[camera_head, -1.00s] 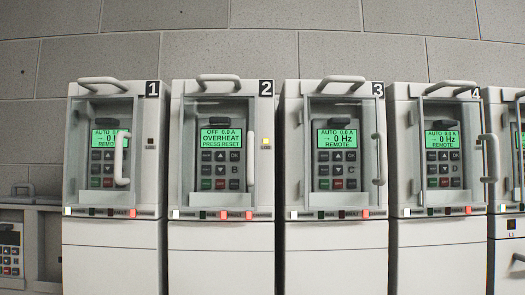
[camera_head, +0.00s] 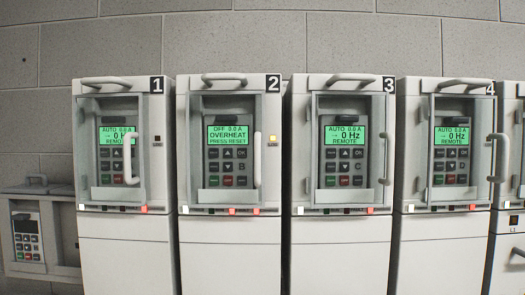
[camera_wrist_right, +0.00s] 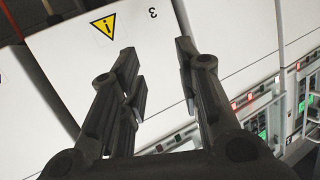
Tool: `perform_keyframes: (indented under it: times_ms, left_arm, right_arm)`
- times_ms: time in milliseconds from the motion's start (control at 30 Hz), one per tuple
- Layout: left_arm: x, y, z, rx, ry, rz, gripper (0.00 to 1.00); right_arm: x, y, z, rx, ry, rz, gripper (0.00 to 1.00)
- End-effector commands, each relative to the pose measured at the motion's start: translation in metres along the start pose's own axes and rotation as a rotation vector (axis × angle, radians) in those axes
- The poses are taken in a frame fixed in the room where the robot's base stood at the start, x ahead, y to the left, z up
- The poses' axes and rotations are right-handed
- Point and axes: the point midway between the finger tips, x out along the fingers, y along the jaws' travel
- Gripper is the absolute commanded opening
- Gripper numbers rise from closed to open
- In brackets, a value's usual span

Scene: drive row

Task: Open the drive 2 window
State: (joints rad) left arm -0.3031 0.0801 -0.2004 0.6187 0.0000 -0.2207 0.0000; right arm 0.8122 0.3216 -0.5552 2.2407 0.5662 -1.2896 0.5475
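Drive 2 (camera_head: 184,150) is a pale grey cabinet, second from the left in the row in the head view. Its clear window (camera_head: 196,110) looks shut over the keypad (camera_head: 228,167) and the green screen (camera_head: 228,135), which reads OFF, OVERHEAT, PRESS RESET. A vertical pale handle (camera_head: 258,160) is on the window's right side. My right gripper (camera_wrist_right: 158,50) is open and empty in the right wrist view, in front of a white panel (camera_wrist_right: 90,65) marked 3. Neither gripper shows in the head view, and my left gripper is out of sight.
Drive 1 (camera_head: 80,150) stands left of drive 2, drive 3 (camera_head: 301,150) and drive 4 (camera_head: 406,150) to its right, with similar handled windows. A lower unit with a keypad (camera_head: 27,238) is at far left. A block wall (camera_head: 300,40) is behind.

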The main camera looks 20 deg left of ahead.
Motion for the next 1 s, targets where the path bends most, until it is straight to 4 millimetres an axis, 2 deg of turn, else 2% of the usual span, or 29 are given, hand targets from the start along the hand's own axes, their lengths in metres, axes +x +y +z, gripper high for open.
perform_keyframes:
  times_ms: [33,267,500,600,700,833,1000]
  left_arm:
    - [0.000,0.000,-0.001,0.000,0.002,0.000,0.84]
    - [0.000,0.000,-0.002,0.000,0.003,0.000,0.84]
    - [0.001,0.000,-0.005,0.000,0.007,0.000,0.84]
    - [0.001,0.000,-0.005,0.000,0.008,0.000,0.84]
    - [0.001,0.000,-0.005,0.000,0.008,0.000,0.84]
    - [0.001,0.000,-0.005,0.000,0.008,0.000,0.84]
    - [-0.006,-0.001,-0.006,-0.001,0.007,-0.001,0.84]
  right_arm:
    - [-0.003,-0.006,-0.014,-0.019,0.015,-0.011,0.31]
    - [-0.013,-0.038,-0.079,-0.071,0.087,-0.074,0.31]
    - [-0.044,-0.086,-0.161,-0.138,0.165,-0.140,0.31]
    - [-0.059,-0.104,-0.187,-0.156,0.189,-0.159,0.31]
    - [-0.072,-0.118,-0.205,-0.167,0.205,-0.171,0.31]
    - [-0.081,-0.128,-0.218,-0.173,0.216,-0.179,0.31]
    - [-0.077,-0.134,-0.227,-0.171,0.219,-0.183,0.31]
